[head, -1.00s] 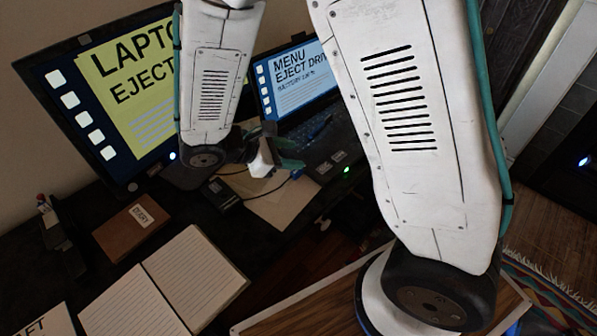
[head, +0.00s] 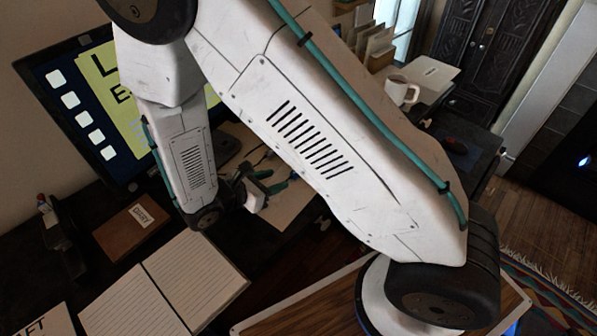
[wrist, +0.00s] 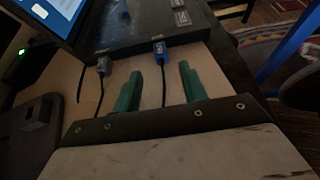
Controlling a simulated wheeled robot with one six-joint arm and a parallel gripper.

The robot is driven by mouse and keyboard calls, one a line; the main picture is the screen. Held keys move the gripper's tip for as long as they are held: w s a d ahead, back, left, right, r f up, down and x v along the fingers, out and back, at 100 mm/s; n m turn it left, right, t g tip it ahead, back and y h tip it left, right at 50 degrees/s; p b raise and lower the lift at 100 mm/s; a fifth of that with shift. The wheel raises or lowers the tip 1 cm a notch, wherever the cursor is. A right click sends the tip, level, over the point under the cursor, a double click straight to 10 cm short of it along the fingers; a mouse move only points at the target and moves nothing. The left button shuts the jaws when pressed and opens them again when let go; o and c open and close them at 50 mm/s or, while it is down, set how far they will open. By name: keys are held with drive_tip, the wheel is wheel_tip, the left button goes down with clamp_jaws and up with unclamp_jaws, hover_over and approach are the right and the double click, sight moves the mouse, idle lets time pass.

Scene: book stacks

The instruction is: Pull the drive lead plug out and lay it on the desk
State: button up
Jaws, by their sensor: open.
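In the wrist view two lead plugs sit in the edge of the laptop (wrist: 130,35): a blue plug (wrist: 159,49) and a grey plug (wrist: 104,66). I cannot read a label saying which is the drive lead. My gripper (wrist: 160,74) is open and empty, its teal fingers pointing toward the laptop edge. The blue plug lies ahead of the gap between them, with its dark cable running back through the gap. The grey plug is left of the left finger. In the head view my gripper (head: 270,181) is over the desk (head: 130,190); my arm hides the laptop and plugs.
A dark box (wrist: 28,130) lies at left in the wrist view. In the head view, the monitor (head: 80,110), a diary (head: 133,227) and an open notebook (head: 165,285) are left of my arm. A mug (head: 400,92) stands at the back right.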

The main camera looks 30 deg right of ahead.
sight(292, 174)
drive_tip(key=shift+x, duration=3.95)
clamp_jaws()
drive_tip(key=shift+s, duration=0.1)
drive_tip(key=shift+s+a, duration=0.25)
drive_tip(key=shift+a, duration=0.7)
drive_tip(key=shift+s+a, duration=0.25)
drive_tip(key=shift+a, duration=0.7)
drive_tip(key=shift+s+a, duration=0.3)
drive_tip(key=shift+a, duration=0.6)
